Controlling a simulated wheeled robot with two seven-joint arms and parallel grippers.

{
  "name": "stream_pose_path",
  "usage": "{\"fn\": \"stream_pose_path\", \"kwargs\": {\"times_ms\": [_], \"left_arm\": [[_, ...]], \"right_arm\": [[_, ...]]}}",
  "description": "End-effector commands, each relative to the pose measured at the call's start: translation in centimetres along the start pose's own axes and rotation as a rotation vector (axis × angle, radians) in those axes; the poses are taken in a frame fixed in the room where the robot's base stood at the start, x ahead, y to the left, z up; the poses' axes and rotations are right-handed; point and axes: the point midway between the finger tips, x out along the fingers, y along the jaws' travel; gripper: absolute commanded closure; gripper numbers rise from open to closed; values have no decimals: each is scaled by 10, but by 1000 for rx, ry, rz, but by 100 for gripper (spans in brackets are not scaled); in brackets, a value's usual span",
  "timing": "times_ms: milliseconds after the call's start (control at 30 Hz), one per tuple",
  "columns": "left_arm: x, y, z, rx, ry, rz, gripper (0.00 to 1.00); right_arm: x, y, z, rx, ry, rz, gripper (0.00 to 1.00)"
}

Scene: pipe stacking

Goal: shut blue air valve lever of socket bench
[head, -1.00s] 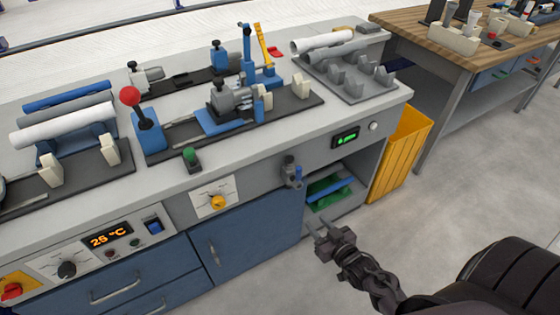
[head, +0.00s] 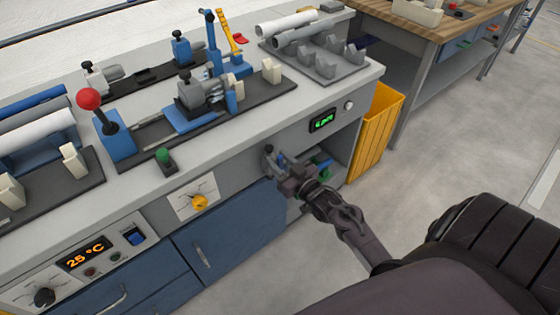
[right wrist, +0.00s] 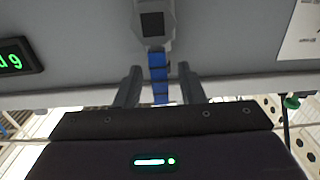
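The air valve (right wrist: 153,22) is on the grey front panel of the socket bench (head: 235,165). Its blue lever (right wrist: 158,75) points straight out of the valve body in the right wrist view. My right gripper (right wrist: 158,88) is open, with one finger on each side of the lever and a visible gap on both sides. In the head view my right gripper (head: 277,166) is at the bench front and hides most of the valve. My left gripper is not in view.
A green-lit display (head: 322,120) is on the panel right of the valve, and a yellow knob (head: 199,202) is to its left. An open shelf is behind my right gripper. A yellow bin (head: 375,130) stands at the bench's right end.

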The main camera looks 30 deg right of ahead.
Motion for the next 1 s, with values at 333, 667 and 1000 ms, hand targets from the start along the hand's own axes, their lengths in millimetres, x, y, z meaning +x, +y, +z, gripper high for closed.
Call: {"fn": "stream_pose_path", "kwargs": {"times_ms": [333, 667, 1000], "left_arm": [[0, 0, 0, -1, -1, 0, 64], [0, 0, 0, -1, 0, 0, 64], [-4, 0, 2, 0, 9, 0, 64]], "right_arm": [[0, 0, 0, 0, -1, 0, 86], [0, 0, 0, 0, -1, 0, 100], [0, 4, -1, 55, -2, 1, 100]]}}
